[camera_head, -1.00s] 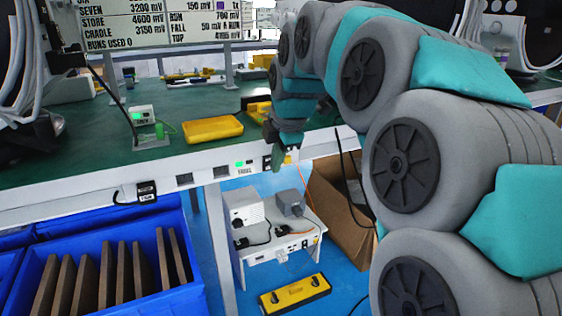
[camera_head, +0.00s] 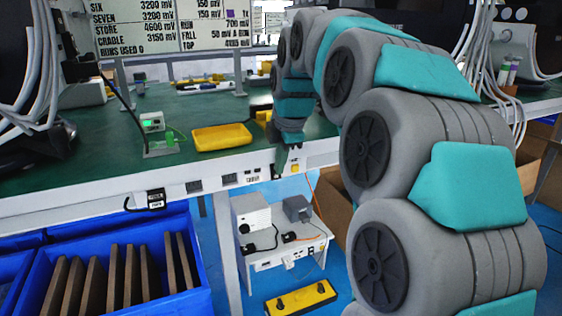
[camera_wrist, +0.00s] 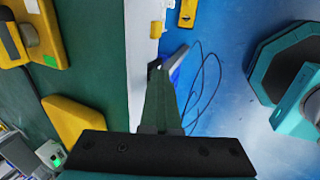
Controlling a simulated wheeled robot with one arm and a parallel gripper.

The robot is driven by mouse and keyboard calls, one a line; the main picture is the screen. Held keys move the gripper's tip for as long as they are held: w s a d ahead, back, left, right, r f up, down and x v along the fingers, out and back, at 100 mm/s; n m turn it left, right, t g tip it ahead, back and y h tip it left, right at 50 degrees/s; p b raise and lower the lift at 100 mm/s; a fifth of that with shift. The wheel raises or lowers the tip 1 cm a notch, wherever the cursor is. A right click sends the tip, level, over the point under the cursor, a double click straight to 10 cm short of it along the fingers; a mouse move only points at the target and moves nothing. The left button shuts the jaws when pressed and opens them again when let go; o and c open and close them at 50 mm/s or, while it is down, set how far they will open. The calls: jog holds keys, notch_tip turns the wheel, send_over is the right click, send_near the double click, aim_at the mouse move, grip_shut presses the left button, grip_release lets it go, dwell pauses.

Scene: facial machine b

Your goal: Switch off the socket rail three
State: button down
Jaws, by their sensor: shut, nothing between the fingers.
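The socket rail (camera_head: 210,184) runs along the white front edge of the green bench, with several dark socket openings. A small label and switch area (camera_head: 240,179) sits left of my gripper, and no green light shows on it. The label is too small to read surely. My gripper (camera_head: 279,172) is shut and empty, pointing down in front of the bench edge, right of that area. In the wrist view my narrow green fingers (camera_wrist: 158,72) are together beside the white edge (camera_wrist: 142,50). I cannot tell whether they touch it.
A yellow tray (camera_head: 222,137) and a small box with a green light (camera_head: 152,121) stand on the bench. A black plug (camera_head: 150,199) hangs at the rail's left. A blue crate of brown boards (camera_head: 190,300) and a white power unit (camera_head: 275,262) are below.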

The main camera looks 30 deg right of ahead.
jog(key=shift+r, duration=0.15)
jog(key=shift+r+p, duration=0.4)
jog(key=shift+r, duration=0.3)
